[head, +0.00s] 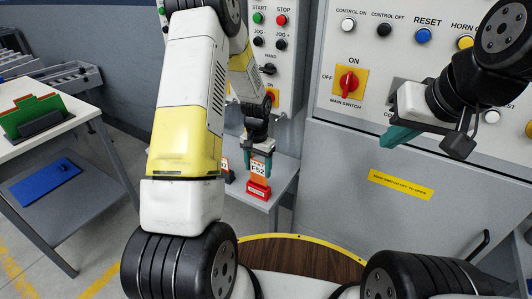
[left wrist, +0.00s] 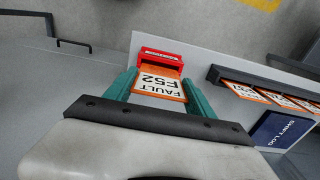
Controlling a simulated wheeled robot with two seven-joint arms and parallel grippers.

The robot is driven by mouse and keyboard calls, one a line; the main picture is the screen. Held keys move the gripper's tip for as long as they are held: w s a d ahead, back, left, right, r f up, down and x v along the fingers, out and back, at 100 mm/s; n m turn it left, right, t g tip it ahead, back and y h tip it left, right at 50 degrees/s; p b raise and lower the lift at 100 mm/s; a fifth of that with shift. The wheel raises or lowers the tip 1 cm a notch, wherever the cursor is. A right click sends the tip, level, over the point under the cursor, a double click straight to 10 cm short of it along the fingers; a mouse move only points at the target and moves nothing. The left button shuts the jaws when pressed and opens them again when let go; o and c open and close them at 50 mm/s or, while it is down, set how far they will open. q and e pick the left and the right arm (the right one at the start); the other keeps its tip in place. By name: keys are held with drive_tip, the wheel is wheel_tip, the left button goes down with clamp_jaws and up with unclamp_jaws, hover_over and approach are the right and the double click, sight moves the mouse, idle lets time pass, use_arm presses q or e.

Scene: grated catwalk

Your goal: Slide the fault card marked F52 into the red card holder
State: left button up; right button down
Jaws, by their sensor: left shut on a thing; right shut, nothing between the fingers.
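The orange and white fault card F52 (head: 259,169) is upright between the teal fingers of my left gripper (head: 258,160), which is shut on it. The red card holder (head: 258,191) stands on a small grey table directly below the card. In the left wrist view the card (left wrist: 160,87) meets the red holder (left wrist: 160,58) at its lower edge. I cannot tell whether that edge is inside the slot or just over it. My right gripper (head: 402,137) is shut and empty, in front of the control panel at the right.
A dark rack (left wrist: 235,78) with several other orange cards stands beside the holder, near a blue shift log (left wrist: 283,131). The grey cabinet (head: 400,200) rises right of the table. A white bench (head: 50,128) with green and red boards is at the far left.

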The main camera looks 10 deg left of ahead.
sight(258, 183)
use_arm(q)
drive_tip(key=shift+f, duration=2.4)
drive_tip(key=o, duration=1.6)
drive_tip(key=shift+o, duration=0.2)
drive_tip(key=shift+r, duration=4)
